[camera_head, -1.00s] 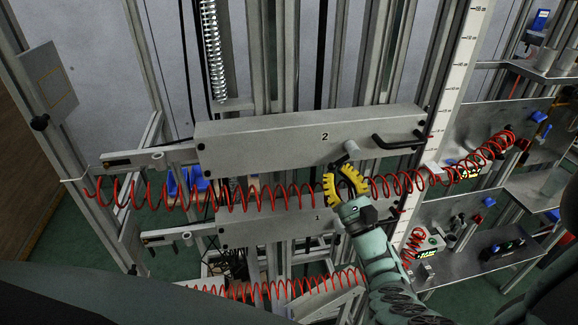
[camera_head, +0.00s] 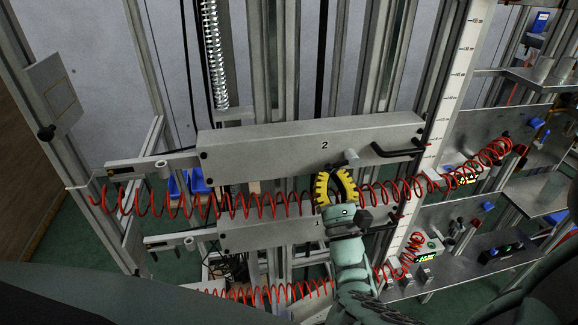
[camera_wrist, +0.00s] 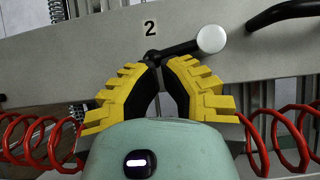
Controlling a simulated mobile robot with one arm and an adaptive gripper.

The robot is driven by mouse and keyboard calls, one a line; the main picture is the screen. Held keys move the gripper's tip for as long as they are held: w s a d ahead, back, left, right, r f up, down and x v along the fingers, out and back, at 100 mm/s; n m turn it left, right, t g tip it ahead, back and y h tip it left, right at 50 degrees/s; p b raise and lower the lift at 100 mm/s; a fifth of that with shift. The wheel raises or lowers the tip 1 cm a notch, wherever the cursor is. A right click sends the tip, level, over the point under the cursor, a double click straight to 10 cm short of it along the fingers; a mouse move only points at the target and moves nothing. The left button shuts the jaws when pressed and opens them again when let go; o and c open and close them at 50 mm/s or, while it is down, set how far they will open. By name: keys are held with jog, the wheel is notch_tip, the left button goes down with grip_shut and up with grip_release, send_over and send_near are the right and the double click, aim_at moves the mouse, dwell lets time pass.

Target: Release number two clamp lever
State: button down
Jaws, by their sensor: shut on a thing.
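The number two clamp lever (camera_head: 352,157) is a short dark arm with a round pale grey knob. It sits on the front face of the grey beam marked 2 (camera_head: 270,155). In the wrist view the lever (camera_wrist: 182,50) runs from a dark hub up and right to its knob. My gripper (camera_head: 336,171) has yellow stepped fingers and comes from below. In the wrist view my gripper (camera_wrist: 156,66) has its fingertips closed together on the hub end of the lever. The knob end stays free to the right. The exact contact is partly hidden by the fingertips.
A black handle (camera_head: 398,148) sticks out right of the lever. A red coiled hose (camera_head: 225,205) crosses below the beam, close behind my gripper. A lower beam marked 1 (camera_head: 265,234) lies beneath. A ruler strip (camera_head: 445,120) and shelves stand to the right.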

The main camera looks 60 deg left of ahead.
jog(key=shift+r+m+t+h, duration=0.15)
jog(key=shift+m+t+h, duration=0.15)
jog(key=shift+m+t, duration=0.3)
dwell(0.4)
jog(key=shift+f+b, duration=0.3)
jog(key=shift+f, duration=0.1)
jog(key=w+f+b+v, duration=0.1)
jog(key=b+v, duration=0.5)
jog(key=v, duration=0.6)
jog(key=shift+w+f+b, duration=0.35)
jog(key=shift+f+b, duration=0.05)
jog(key=shift+f, duration=0.15)
jog(key=shift+a, duration=0.15)
